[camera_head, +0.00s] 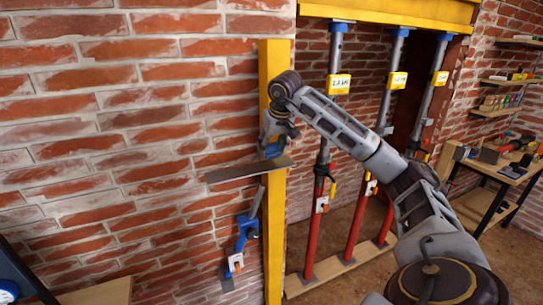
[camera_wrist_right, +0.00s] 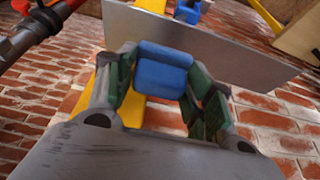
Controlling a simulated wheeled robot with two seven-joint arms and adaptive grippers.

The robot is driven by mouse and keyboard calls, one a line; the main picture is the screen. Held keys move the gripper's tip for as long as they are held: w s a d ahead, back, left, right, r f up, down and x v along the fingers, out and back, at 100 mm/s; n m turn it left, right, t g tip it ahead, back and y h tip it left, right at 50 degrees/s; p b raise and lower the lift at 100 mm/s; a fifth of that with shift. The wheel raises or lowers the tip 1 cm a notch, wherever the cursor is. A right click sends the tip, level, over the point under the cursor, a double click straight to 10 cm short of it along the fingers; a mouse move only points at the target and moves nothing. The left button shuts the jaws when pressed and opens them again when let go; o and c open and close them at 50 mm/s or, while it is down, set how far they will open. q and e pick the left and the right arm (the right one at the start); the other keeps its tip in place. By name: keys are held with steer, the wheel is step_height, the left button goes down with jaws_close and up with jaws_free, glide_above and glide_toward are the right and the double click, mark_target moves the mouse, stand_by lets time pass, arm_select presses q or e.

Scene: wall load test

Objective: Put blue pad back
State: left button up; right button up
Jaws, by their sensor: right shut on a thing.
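My right gripper (camera_head: 273,143) is in front of the yellow upright beam (camera_head: 272,215), beside the brick wall. In the right wrist view its green-lined fingers (camera_wrist_right: 165,78) are shut around the blue pad (camera_wrist_right: 163,72), one on each side. A flat grey metal plate (camera_wrist_right: 215,45) lies just beyond the pad; I cannot tell whether they are joined. In the head view the plate (camera_head: 247,169) sticks out leftward below the gripper, and the pad is mostly hidden there. My left gripper is not in view.
A blue clamp (camera_head: 241,235) with a grey end piece is at the beam's lower left. Several red and grey props (camera_head: 321,190) stand to the right under a yellow top beam (camera_head: 390,10). A workbench (camera_head: 500,165) and shelves are at far right.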

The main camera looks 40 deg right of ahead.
mark_target(272, 153)
steer(key=shift+f, duration=1.25)
steer(key=shift+w+f+p, duration=0.15)
steer(key=shift+f+p, duration=0.2)
steer(key=shift+f, duration=0.15)
steer(key=shift+f, duration=0.1)
steer(key=o, duration=0.9)
steer(key=v, duration=1.2)
